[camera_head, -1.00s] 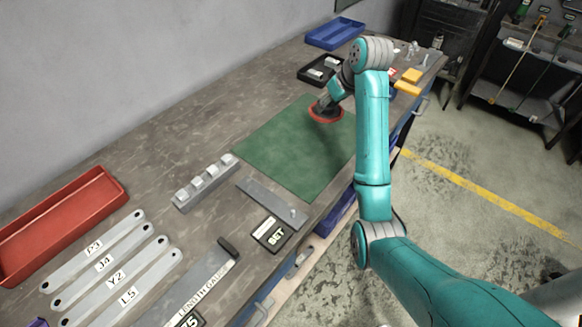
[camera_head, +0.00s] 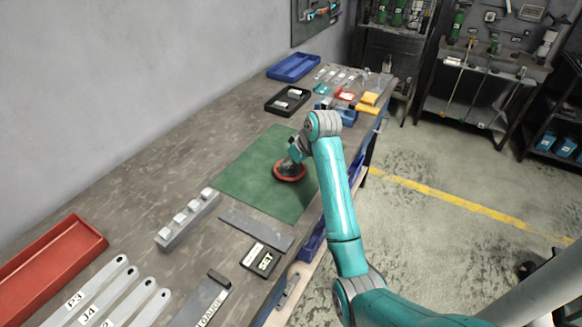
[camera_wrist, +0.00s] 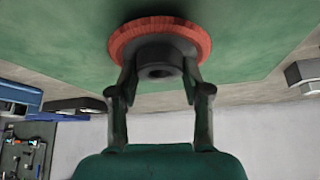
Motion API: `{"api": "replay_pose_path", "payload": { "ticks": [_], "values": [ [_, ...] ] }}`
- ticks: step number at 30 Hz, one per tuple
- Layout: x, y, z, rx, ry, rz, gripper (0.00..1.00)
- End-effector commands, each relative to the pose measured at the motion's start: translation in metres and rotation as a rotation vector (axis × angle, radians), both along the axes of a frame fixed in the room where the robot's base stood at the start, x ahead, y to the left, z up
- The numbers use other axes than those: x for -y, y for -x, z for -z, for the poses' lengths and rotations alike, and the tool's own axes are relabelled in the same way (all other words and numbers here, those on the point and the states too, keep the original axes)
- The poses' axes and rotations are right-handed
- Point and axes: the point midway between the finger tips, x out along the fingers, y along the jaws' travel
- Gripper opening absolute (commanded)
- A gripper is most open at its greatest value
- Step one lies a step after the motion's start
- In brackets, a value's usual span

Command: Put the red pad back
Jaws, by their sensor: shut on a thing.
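The red pad (camera_head: 290,178) is a round disc with a dark hub on top. It is at the right part of the green mat (camera_head: 246,175) in the head view. My gripper (camera_head: 294,163) is above it, with its fingers shut on the dark hub. In the wrist view the red pad (camera_wrist: 118,48) shows its red rim, and my gripper (camera_wrist: 158,82) has one finger on each side of the hub. The pad is on or just above the mat; I cannot tell which.
A grey block with several pegs (camera_head: 188,222), a flat grey bar (camera_head: 256,229) and a black SET box (camera_head: 260,259) lie nearer. A red tray (camera_head: 48,262) is at the left. A black tray (camera_head: 271,104) and a blue tray (camera_head: 293,68) are behind the mat. The mat's left part is clear.

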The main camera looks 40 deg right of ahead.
Motion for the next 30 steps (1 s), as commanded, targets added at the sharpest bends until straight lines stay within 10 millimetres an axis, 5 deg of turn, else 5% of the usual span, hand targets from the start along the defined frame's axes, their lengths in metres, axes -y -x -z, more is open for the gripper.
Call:
{"api": "replay_pose_path", "payload": {
  "ticks": [4,15,16,18,30],
  "values": [
    [0.000,0.000,0.017,0.000,0.000,0.001,0.16],
    [0.000,0.000,0.021,0.000,0.000,0.000,0.16],
    [0.000,0.000,0.020,0.000,0.000,0.000,0.56],
    [0.000,0.000,0.020,0.000,0.000,0.000,0.73],
    [0.000,0.000,0.016,0.002,0.001,0.000,0.73]
  ]
}}
